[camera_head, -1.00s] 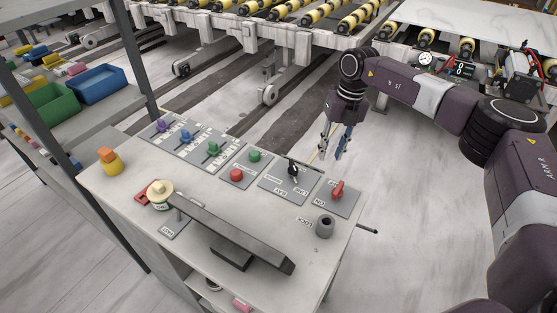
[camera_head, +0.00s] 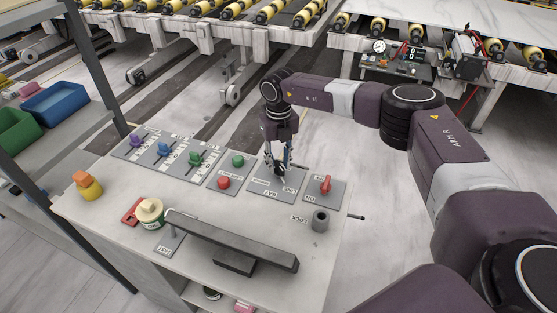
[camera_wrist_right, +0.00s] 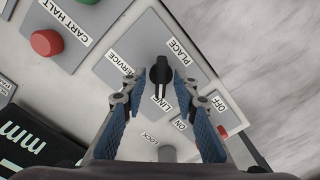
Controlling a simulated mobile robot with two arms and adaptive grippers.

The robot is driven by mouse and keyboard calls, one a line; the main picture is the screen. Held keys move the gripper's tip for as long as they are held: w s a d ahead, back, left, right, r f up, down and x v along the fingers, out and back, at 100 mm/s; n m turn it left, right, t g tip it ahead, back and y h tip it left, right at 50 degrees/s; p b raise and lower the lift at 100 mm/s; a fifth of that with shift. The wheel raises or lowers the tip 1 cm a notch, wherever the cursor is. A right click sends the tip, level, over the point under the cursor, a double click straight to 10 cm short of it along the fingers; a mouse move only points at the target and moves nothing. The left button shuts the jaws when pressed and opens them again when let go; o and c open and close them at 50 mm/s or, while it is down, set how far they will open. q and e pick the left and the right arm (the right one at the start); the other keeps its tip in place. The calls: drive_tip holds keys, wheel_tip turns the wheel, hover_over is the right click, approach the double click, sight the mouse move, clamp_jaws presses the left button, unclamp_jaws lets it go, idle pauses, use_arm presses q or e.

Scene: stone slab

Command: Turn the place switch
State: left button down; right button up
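The rotary switch is a black knob (camera_wrist_right: 158,72) on a grey plate (camera_wrist_right: 135,40) in the right wrist view, with labels PLACE (camera_wrist_right: 178,50), SERVICE and LINE around it. The knob's long axis runs roughly up and down in that view, its lower end toward LINE. My right gripper (camera_head: 279,166) is over this plate in the head view, pointing down, and partly hides the knob. In the wrist view its blue fingers are apart, one on each side of the knob, with gaps between; contact cannot be seen. My left gripper is not in view.
To the right is a plate with a red ON/OFF switch (camera_head: 325,184); to the left are red (camera_head: 223,182) and green (camera_head: 237,160) buttons. A grey LOCK cylinder (camera_head: 320,221) and a long dark bar (camera_head: 235,240) stand nearer. Coloured sliders (camera_head: 195,159) are farther left.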

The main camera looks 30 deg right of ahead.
drive_tip(key=shift+d+f, duration=0.1)
drive_tip(key=shift+f, duration=0.05)
clamp_jaws()
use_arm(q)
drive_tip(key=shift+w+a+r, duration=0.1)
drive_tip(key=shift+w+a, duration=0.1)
use_arm(e)
drive_tip(key=shift+m, duration=0.3)
drive_tip(key=m, duration=0.3)
drive_tip(key=shift+m, duration=0.3)
drive_tip(key=m+p, duration=0.1)
drive_tip(key=m, duration=0.2)
drive_tip(key=shift+m, duration=0.4)
drive_tip(key=m+p, duration=0.1)
drive_tip(key=m, duration=0.3)
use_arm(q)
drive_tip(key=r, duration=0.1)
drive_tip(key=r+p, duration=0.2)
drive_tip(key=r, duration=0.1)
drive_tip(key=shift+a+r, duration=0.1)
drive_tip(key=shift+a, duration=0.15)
use_arm(e)
drive_tip(key=m, duration=0.6)
drive_tip(key=shift+w, duration=0.1)
